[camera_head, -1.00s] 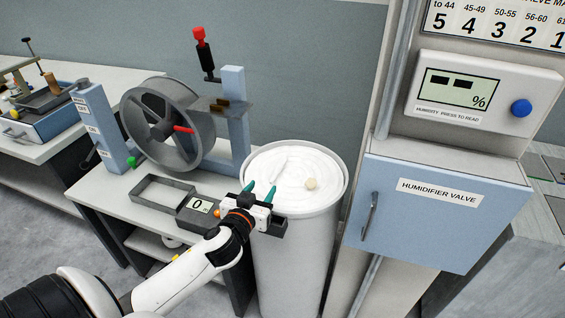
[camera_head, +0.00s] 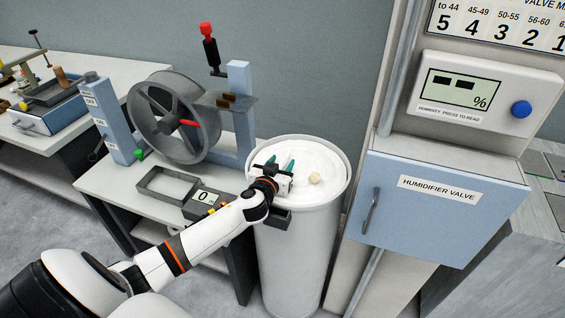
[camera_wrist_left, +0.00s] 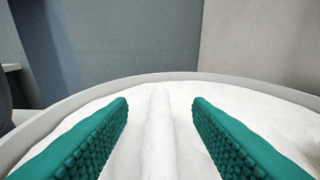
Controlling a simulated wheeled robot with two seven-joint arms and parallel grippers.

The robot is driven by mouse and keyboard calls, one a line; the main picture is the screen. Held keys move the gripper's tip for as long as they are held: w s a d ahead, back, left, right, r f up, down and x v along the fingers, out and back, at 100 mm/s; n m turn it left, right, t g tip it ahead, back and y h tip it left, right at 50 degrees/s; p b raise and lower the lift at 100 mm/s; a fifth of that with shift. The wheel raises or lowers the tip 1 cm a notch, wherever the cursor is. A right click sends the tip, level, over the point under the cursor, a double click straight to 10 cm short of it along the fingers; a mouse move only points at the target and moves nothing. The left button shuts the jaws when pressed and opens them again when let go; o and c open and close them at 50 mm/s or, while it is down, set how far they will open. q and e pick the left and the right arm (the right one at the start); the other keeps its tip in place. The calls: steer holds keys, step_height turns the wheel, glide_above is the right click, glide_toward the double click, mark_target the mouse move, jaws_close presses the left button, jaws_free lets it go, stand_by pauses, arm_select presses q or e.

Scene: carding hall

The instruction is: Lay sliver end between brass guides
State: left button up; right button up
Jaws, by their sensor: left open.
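The white sliver (camera_wrist_left: 158,135) shows in the left wrist view as a raised strand on white coiled material, between my left gripper's fingers. It lies in a round white can (camera_head: 309,240); my gripper mostly hides it in the head view. My left gripper (camera_head: 281,162) is open over the can, its teal fingers pointing away. In the left wrist view the fingers of the gripper (camera_wrist_left: 159,108) stand apart on either side of the strand, with no visible contact. The brass guides (camera_head: 227,99) sit on a grey plate beside the wheel. My right gripper is out of view.
A grey wheel (camera_head: 146,119) with a red handle stands on the white table left of the can. The humidifier cabinet (camera_head: 440,215) stands right.

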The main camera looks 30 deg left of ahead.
arm_select(q)
steer(key=shift+s, duration=0.1)
steer(key=shift+c, duration=0.4)
jaws_close()
